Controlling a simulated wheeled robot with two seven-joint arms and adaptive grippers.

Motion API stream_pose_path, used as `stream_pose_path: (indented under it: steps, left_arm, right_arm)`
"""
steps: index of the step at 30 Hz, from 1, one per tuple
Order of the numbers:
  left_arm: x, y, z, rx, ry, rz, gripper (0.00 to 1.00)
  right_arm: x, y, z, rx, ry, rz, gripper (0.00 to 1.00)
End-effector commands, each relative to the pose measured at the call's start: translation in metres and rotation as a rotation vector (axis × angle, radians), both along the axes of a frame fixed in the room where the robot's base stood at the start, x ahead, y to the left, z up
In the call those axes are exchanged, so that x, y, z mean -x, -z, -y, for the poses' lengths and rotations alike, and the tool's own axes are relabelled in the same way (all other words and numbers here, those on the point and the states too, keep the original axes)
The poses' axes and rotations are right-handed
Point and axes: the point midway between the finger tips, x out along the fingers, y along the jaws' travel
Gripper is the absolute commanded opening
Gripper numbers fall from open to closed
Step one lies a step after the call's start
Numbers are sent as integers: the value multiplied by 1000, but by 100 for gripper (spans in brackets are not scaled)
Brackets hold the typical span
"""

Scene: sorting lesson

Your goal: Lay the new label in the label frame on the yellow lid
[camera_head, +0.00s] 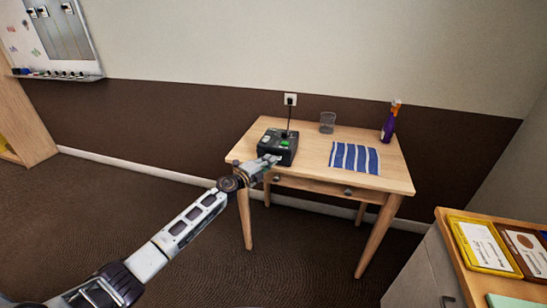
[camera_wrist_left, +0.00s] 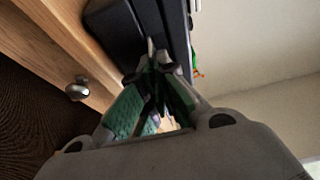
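A black box-like device (camera_head: 285,138) with a green panel stands on the wooden table; it looks like the label printer. It also shows in the left wrist view (camera_wrist_left: 115,30). My left gripper (camera_head: 272,159) is at its front left side. In the wrist view its green-padded fingers (camera_wrist_left: 152,62) converge close to the device, with a small pale tip between them; I cannot tell whether this is the label or whether they grip it. A yellow-rimmed flat piece (camera_head: 460,243) with a white printed sheet, seemingly the yellow lid, lies on the cabinet at right. My right gripper is not in view.
The table (camera_head: 318,175) also holds a striped blue cloth (camera_head: 355,157), a clear cup (camera_head: 327,122) and a purple spray bottle (camera_head: 389,122). A brown framed piece (camera_head: 528,252) lies next to the yellow one on the cabinet. Open floor separates table and cabinet.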

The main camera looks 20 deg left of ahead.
Motion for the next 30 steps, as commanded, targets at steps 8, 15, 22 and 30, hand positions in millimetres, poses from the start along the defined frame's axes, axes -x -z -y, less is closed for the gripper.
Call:
stream_pose_path:
  steps: [8, 15, 22, 30]
  left_arm:
    - [1, 0, 0, 0, 0, -1, 0]
    - [5, 1, 0, 0, 0, -1, 0]
    - [11, 1, 0, 0, 0, -1, 0]
    - [17, 1, -1, 1, 0, -3, 0]
  right_arm:
    - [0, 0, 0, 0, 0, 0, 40]
    - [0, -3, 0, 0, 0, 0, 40]
    - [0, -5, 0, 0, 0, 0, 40]
    - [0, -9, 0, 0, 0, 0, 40]
